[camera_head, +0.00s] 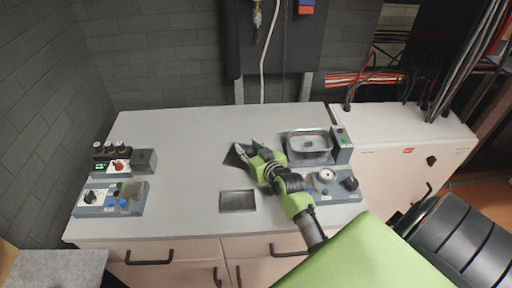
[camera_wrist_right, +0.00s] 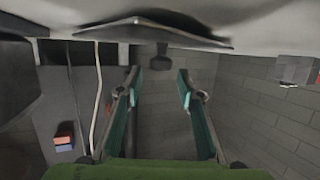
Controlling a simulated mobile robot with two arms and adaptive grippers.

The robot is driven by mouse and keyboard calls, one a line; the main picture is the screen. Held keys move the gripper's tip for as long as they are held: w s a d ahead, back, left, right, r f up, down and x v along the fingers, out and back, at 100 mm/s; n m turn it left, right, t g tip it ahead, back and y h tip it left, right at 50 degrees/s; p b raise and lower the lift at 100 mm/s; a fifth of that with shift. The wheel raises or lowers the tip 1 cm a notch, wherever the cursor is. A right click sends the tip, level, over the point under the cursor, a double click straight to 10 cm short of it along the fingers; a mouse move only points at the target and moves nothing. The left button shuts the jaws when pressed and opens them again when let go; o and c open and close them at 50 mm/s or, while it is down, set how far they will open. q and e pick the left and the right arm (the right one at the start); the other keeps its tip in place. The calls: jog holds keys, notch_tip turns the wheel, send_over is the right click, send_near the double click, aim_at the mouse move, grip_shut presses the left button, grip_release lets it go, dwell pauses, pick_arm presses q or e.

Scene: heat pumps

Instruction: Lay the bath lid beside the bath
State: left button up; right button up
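The bath (camera_head: 308,146) is an open metal basin on the right part of the worktop. A dark flat plate, seemingly the bath lid (camera_head: 232,158), appears to lie on the worktop left of the bath, partly hidden by my right gripper (camera_head: 247,150). In the right wrist view, which looks upside down, the lid (camera_wrist_right: 155,33) shows nearly edge-on with a dark knob (camera_wrist_right: 161,60). My right gripper (camera_wrist_right: 157,84) is open, its fingers spread either side of the knob's line. The knob appears beyond the fingertips, with no visible contact. My left gripper is not in view.
A dark rectangular plate (camera_head: 238,201) lies near the front of the worktop (camera_head: 190,160). Control units stand at the left (camera_head: 110,198) and at the right (camera_head: 333,186), below the bath. The worktop's middle left is clear. A white cabinet (camera_head: 395,165) stands at the right.

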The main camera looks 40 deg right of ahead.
jog(key=v, duration=0.3)
jog(key=b+v, duration=0.1)
jog(key=v, duration=0.6)
jog(key=shift+s+r, duration=0.3)
jog(key=shift+r, duration=0.1)
jog(key=shift+s+a+r+b, duration=0.1)
jog(key=shift+s+r+b, duration=0.2)
jog(key=shift+s, duration=0.35)
